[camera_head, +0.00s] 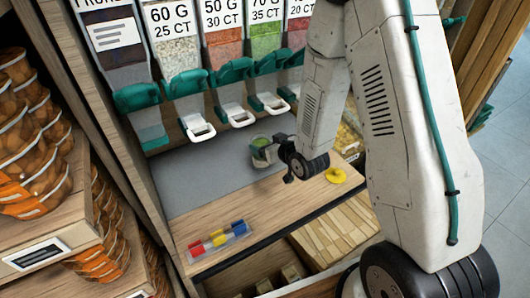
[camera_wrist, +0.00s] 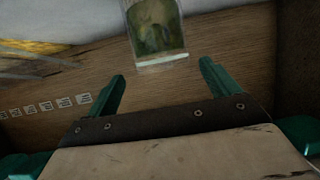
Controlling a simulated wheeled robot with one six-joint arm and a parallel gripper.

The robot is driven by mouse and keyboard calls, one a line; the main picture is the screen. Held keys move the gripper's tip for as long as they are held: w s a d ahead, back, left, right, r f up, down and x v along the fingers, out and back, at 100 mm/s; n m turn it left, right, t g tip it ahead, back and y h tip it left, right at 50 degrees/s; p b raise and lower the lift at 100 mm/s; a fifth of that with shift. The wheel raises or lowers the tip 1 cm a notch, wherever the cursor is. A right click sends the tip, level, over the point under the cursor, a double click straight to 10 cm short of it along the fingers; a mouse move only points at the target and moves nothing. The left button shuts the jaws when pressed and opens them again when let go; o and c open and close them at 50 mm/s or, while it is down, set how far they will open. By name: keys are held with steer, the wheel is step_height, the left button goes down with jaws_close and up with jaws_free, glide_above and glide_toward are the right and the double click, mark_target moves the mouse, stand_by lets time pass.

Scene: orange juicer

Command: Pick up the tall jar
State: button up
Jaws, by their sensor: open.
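A gap of counter lies between the fingertips and the jar. In the head view my gripper (camera_head: 288,172) is small and its fingers are hard to make out.
Dispensers with green levers (camera_head: 185,85) line the back above the counter. A yellow item (camera_head: 336,175) lies right of my gripper. A tray with red, yellow and blue items (camera_head: 217,238) lies at the front left.

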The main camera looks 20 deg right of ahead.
mark_target(257, 137)
steer(key=x, duration=0.6)
steer(key=shift+w+a+f, duration=0.2)
steer(key=shift+w, duration=0.05)
steer(key=c, duration=1.9)
steer(key=shift+r, duration=0.15)
